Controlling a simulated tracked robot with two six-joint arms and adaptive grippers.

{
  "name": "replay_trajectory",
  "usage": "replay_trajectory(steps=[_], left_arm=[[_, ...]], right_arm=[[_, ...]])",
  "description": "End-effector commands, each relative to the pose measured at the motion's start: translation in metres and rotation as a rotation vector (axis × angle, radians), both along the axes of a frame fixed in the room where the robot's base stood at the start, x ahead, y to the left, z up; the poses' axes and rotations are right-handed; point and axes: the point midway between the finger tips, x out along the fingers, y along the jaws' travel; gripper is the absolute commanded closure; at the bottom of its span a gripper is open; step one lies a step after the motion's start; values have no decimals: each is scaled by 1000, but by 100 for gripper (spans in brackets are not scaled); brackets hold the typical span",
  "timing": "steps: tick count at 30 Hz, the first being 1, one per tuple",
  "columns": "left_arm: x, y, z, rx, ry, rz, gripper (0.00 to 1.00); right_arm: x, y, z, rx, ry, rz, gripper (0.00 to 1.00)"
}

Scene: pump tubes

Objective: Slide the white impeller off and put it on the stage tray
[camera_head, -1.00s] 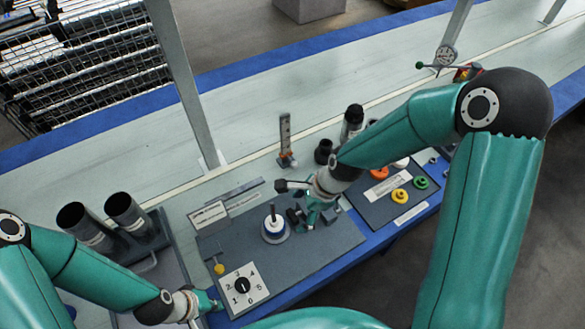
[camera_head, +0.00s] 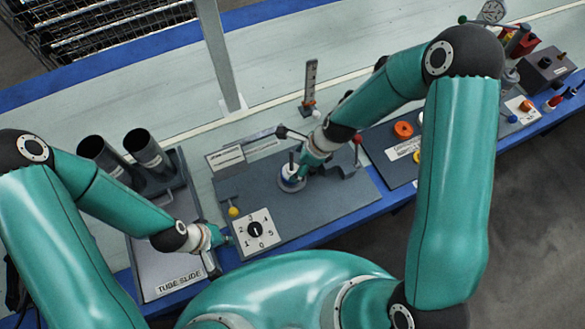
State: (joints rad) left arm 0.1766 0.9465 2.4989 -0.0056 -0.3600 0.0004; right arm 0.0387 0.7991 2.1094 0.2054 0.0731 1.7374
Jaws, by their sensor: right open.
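A pale round part, which looks like the white impeller (camera_head: 288,183), sits around an upright dark post (camera_head: 291,160) on the dark grey mat (camera_head: 340,200). My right gripper (camera_head: 299,177) is open and low at the right side of the post, close against the pale part. Its fingers are small and partly hidden by the wrist, so contact cannot be told. My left gripper (camera_head: 224,238) is low at the left edge of the dial plate, too small to tell open or shut. A dark tray (camera_head: 385,137) with coloured rings lies to the right; its label is unreadable.
A white dial plate (camera_head: 254,231) and a yellow knob (camera_head: 233,211) are at the mat's front left. A tray labelled "TUBE SLIDE" (camera_head: 172,268) with two dark tubes (camera_head: 144,148) stands left. A scale post (camera_head: 310,85) stands behind the mat.

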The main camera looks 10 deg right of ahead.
Motion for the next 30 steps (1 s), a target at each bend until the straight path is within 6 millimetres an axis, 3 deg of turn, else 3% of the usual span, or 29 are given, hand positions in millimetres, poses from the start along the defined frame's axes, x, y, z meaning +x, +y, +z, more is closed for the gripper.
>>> replay_trajectory(steps=[1, 6, 20, 30], left_arm=[[0, 0, -8, 0, 0, 0, 100], [0, 0, -18, 0, 0, 0, 100], [0, 0, -20, 0, 0, 0, 100], [0, 0, -20, 0, 0, 0, 100]], right_arm=[[1, 3, -13, -1, 1, 1, 15], [5, 11, -31, 0, 0, 1, 15], [7, 14, -38, 0, -1, 0, 15], [6, 14, -38, 0, -1, 0, 72]])
